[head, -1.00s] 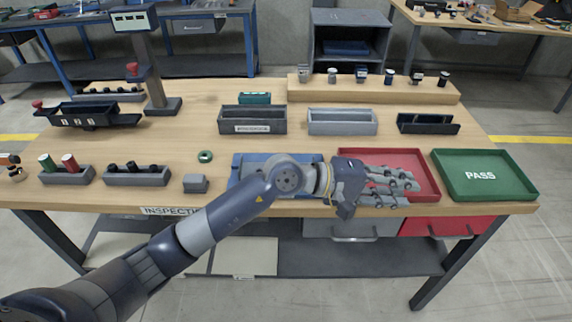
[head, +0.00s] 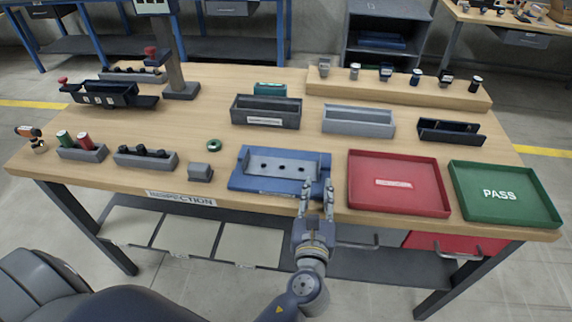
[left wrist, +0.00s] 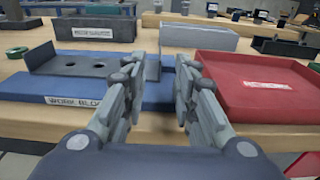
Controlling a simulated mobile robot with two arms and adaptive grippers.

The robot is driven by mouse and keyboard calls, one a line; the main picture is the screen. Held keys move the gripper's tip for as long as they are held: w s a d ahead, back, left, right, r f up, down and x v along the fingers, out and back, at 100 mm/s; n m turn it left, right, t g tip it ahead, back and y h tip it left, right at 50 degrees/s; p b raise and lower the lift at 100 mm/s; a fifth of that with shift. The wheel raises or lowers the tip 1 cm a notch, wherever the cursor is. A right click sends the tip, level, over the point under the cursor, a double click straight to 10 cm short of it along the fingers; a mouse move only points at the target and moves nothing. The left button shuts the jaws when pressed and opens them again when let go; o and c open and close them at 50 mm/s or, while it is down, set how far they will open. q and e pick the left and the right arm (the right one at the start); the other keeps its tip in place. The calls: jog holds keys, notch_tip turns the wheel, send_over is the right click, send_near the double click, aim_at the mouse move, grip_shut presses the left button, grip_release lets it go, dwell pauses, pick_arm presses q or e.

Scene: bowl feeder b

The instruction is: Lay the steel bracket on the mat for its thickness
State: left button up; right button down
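The steel bracket (head: 284,163), a grey channel with holes along its floor, lies on the blue mat (head: 244,182) at the front middle of the bench. In the left wrist view the bracket (left wrist: 85,66) sits left of my fingers, on the blue mat (left wrist: 40,91), whose front label appears to read "WORK BLOCK". My left gripper (head: 317,187) is at the mat's front right corner, near the bracket's right end. Its two fingers are apart with nothing between them, as the left wrist view (left wrist: 160,85) also shows. My right gripper is not in view.
A red tray (head: 352,190) and a green PASS tray (head: 510,220) stand right of the mat. A small grey block (head: 200,172) and a green ring (head: 214,145) lie to the left. Grey bins (head: 266,112) stand behind. Bare wood separates mat and bins.

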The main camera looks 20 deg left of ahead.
pick_arm(q)
jog(key=p+x, duration=0.1)
jog(key=x, duration=0.9)
jog(key=shift+w, duration=0.1)
grip_shut()
